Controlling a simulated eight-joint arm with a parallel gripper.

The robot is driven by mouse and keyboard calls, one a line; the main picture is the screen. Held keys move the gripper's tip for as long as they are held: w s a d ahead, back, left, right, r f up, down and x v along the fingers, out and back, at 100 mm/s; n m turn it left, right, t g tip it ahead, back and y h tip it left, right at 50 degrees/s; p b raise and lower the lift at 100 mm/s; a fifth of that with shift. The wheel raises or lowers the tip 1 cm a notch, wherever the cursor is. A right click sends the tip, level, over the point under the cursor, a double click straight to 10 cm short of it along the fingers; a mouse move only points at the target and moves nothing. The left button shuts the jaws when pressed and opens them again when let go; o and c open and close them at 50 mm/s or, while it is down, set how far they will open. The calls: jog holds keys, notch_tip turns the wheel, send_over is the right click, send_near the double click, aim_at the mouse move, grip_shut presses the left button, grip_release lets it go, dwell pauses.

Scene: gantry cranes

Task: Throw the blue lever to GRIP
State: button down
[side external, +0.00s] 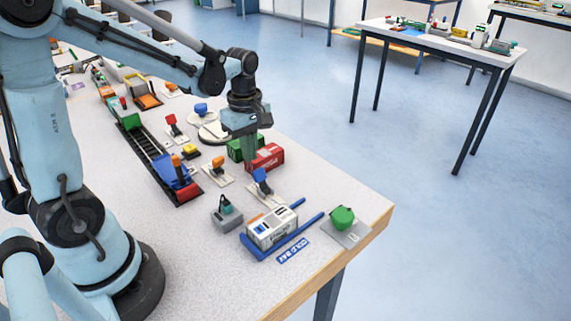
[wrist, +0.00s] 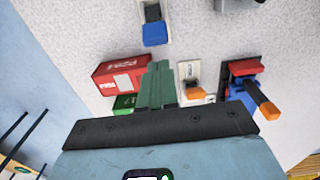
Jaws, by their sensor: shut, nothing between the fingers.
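The blue lever (side external: 261,181) stands on a small pale base plate near the front right of the bench. In the wrist view its blue handle (wrist: 154,34) is beyond my fingertips, near the top. The GRIP marking is too small to read. My gripper (side external: 249,160) points down behind the lever, beside the red container (side external: 267,157). In the wrist view my gripper (wrist: 158,68) has its green fingers together with nothing between them, apart from the lever.
A green container (side external: 236,150) is behind the red one. An orange-handled lever (side external: 217,165) and a blue block with an orange stick (side external: 183,190) are to the left.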

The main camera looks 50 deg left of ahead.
aim_at(260, 171)
jog(key=shift+f, duration=1.5)
jog(key=shift+d, duration=0.15)
jog(key=shift+d, duration=1.75)
jog(key=shift+a, duration=0.65)
jog(key=shift+r, duration=3.5)
